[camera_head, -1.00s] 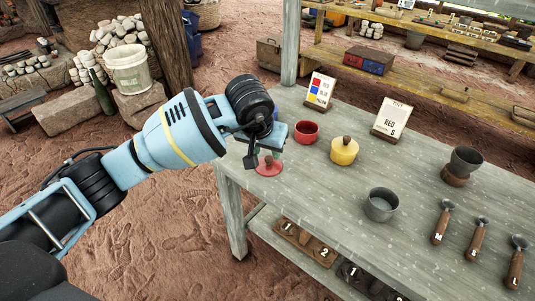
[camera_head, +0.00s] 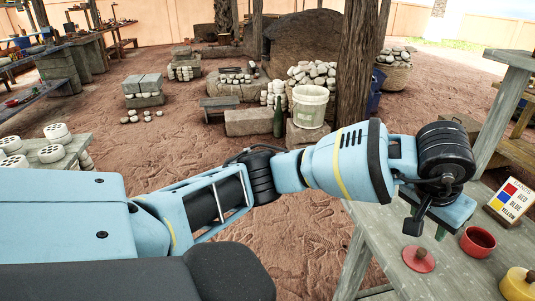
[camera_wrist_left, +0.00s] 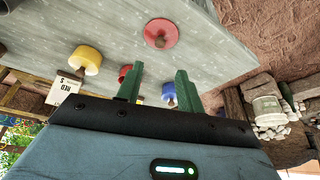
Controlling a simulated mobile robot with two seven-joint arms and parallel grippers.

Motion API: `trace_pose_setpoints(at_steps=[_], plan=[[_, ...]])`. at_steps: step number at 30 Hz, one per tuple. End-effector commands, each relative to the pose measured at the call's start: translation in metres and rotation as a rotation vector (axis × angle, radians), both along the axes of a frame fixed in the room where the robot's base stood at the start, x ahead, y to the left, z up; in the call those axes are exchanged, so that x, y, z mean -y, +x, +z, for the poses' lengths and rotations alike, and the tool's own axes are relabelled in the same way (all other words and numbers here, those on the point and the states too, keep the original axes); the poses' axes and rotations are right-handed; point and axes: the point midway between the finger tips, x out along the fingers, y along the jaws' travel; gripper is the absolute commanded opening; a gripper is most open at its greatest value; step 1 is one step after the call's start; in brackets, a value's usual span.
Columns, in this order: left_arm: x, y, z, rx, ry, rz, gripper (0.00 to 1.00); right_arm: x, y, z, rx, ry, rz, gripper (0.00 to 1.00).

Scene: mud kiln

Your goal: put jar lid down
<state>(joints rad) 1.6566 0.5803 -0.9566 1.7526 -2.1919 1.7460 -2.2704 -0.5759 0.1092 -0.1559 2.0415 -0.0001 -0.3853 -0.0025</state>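The red jar lid (camera_head: 419,261) with a brown knob lies on the table (camera_head: 385,232) near its edge, beside the open red jar (camera_head: 478,242). My left gripper (camera_head: 441,229) is above the table, behind the lid in the head view and apart from it. The left wrist view shows its two green fingers (camera_wrist_left: 158,88) spread with nothing between them. That view also shows the red lid (camera_wrist_left: 161,33), the red jar (camera_wrist_left: 125,72), a yellow lidded jar (camera_wrist_left: 86,60) and a blue jar (camera_wrist_left: 168,92). The gripper hides the blue jar in the head view. My right gripper is not in view.
The yellow jar (camera_head: 518,284) stands at the lower right of the head view. A colour card (camera_head: 510,203) stands behind the red jar. A wooden post (camera_head: 503,110) rises at the table's far corner. Open dirt ground (camera_head: 300,240) lies left of the table.

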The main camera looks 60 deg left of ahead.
Motion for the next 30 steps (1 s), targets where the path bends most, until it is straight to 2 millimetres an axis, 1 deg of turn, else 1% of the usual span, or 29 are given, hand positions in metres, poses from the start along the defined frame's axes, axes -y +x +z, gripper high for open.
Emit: trace_pose_setpoints(at_steps=[2, 4, 5, 7, 8, 9, 11, 12, 14, 15, 17, 18, 19, 22, 25, 28, 30], plan=[[0.002, -0.001, -0.003, -0.006, -0.011, -0.001, 0.37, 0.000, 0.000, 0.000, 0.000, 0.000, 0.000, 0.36], [0.012, -0.006, -0.013, -0.031, -0.057, 0.002, 0.37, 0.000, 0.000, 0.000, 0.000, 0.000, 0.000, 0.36], [0.018, -0.010, -0.020, -0.050, -0.090, 0.004, 0.37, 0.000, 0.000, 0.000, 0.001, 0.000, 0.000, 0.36], [0.040, -0.024, -0.041, -0.115, -0.203, 0.018, 0.37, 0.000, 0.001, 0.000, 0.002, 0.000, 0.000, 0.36], [0.052, -0.033, -0.051, -0.153, -0.266, 0.030, 0.37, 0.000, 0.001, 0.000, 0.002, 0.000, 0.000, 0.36], [0.070, -0.046, -0.065, -0.214, -0.358, 0.050, 0.37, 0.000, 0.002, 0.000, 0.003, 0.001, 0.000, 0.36], [0.097, -0.068, -0.082, -0.320, -0.511, 0.099, 0.37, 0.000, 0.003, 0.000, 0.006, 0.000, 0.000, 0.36], [0.115, -0.083, -0.090, -0.398, -0.615, 0.140, 0.37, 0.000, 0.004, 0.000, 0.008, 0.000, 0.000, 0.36], [0.138, -0.105, -0.098, -0.521, -0.764, 0.212, 0.37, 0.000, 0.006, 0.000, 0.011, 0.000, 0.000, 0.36], [0.152, -0.119, -0.101, -0.610, -0.858, 0.267, 0.37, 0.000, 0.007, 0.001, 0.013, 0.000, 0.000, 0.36], [0.170, -0.138, -0.102, -0.746, -0.995, 0.362, 0.37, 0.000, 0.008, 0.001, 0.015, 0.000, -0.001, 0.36], [0.180, -0.149, -0.102, -0.843, -1.083, 0.430, 0.37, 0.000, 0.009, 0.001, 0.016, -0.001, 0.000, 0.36], [0.186, -0.156, -0.100, -0.917, -1.146, 0.487, 0.37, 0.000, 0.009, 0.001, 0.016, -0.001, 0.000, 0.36], [0.201, -0.175, -0.093, -1.175, -1.340, 0.689, 0.37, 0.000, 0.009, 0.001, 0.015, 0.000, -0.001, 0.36], [0.204, -0.185, -0.088, -1.451, -1.506, 0.922, 0.37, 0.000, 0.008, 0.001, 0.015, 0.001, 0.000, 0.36], [0.198, -0.187, -0.088, -1.738, -1.642, 1.179, 0.37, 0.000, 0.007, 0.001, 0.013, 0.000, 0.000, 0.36], [0.188, -0.186, -0.094, -1.944, -1.716, 1.372, 0.37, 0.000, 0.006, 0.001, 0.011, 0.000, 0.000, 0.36]])
